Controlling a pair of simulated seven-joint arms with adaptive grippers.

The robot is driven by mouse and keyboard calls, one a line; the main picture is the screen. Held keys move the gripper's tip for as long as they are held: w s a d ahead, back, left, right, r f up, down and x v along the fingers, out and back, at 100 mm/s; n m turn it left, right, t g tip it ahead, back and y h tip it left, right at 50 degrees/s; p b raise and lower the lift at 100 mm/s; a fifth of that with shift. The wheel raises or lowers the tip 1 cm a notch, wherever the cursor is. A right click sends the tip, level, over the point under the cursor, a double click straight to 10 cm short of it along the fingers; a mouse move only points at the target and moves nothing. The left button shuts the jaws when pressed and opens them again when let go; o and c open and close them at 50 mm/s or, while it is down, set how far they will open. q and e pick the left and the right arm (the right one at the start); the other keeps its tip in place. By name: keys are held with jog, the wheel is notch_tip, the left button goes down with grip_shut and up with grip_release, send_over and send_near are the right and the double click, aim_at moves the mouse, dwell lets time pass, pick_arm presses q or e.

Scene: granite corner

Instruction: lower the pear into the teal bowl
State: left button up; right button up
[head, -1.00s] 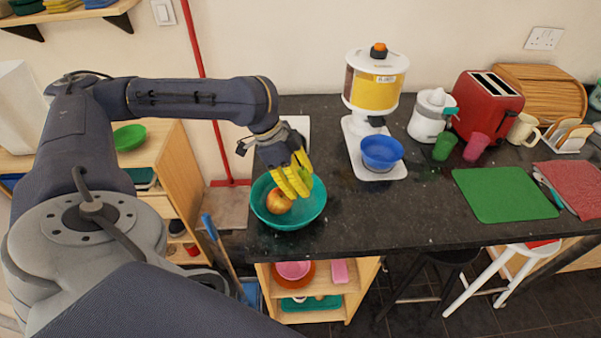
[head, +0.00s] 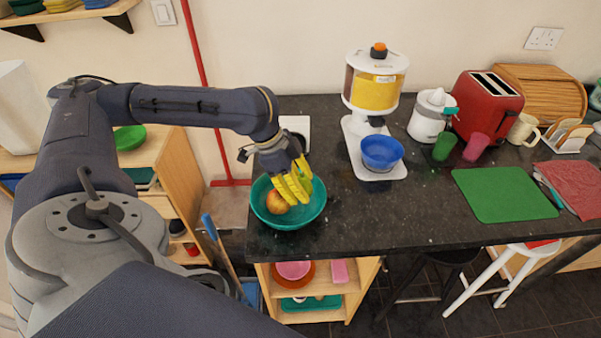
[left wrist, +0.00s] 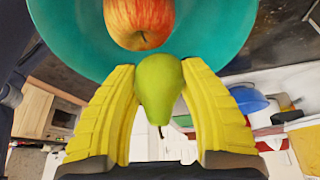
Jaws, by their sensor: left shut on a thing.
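The teal bowl (head: 290,220) stands on the dark counter near its left front corner. A red-yellow apple (head: 277,203) lies inside it; it also shows in the left wrist view (left wrist: 140,20). My left gripper (head: 296,190) has yellow fingers and points down into the bowl's right part. In the left wrist view its fingers (left wrist: 160,95) are shut on the green pear (left wrist: 158,88), with the bowl (left wrist: 75,35) just beyond. The pear is hidden behind the fingers in the head view. I cannot tell whether it touches the bowl. My right gripper is not in view.
A cereal dispenser (head: 375,85) with a blue bowl (head: 381,150) stands right of the teal bowl. Farther right are a juicer (head: 430,115), a red toaster (head: 487,108) and a green mat (head: 503,194). The counter (head: 390,215) between the bowl and mat is clear.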

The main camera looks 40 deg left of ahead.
pick_arm(q)
jog(key=shift+f, duration=0.45)
dwell(0.4)
jog(key=o, duration=1.3)
jog(key=shift+c, duration=0.2)
jog(key=shift+r, duration=0.1)
